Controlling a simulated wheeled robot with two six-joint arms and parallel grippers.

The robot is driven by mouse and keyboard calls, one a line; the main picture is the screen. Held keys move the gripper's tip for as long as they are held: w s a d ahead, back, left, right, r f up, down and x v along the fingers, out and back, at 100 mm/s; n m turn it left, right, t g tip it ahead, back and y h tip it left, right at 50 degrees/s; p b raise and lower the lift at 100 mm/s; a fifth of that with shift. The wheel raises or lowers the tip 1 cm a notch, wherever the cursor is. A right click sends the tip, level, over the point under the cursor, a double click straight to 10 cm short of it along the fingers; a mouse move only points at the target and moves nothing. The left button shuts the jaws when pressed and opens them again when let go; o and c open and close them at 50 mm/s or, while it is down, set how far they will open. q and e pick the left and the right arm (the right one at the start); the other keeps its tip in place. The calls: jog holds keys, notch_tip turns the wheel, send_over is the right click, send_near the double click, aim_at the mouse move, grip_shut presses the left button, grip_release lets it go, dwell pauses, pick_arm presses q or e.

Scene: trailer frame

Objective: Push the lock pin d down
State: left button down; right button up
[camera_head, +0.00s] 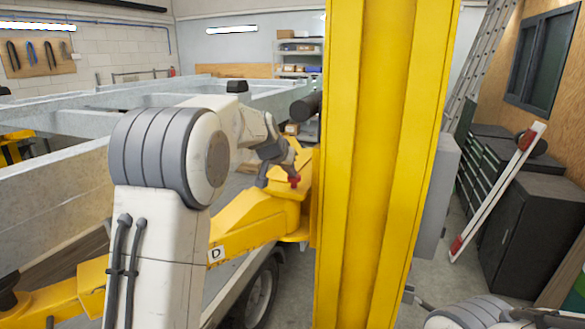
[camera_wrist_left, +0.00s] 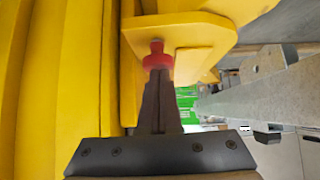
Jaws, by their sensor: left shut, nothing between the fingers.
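The lock pin d (camera_head: 294,181) is a small red pin at the inner end of the yellow lift arm marked D (camera_head: 238,240). In the left wrist view the red pin (camera_wrist_left: 157,57) shows against a yellow plate (camera_wrist_left: 190,34), straight ahead of my fingers. My left gripper (camera_head: 289,167) is shut and empty, with its fingertips right at the pin in the head view. In the left wrist view the closed fingertips (camera_wrist_left: 158,76) meet the red head or overlap it; whether they touch is hard to tell. My right gripper is not in view.
A yellow lift post (camera_head: 375,170) stands close beside the pin and blocks the middle of the head view. The grey trailer frame (camera_head: 60,185) lies to the left and behind. A wheel (camera_head: 260,290) sits below the lift arm. Dark cabinets (camera_head: 525,220) stand at right.

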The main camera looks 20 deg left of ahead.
pick_arm(q)
jog(key=shift+f, duration=0.3)
jog(key=shift+r, duration=0.1)
jog(key=shift+r+p, duration=0.3)
jog(key=shift+p, duration=0.15)
jog(key=w+r+b+v, duration=0.1)
jog(key=w+r+v, duration=0.1)
jog(key=v, duration=1)
jog(key=shift+s+r, duration=0.3)
jog(key=shift+d+f, duration=0.1)
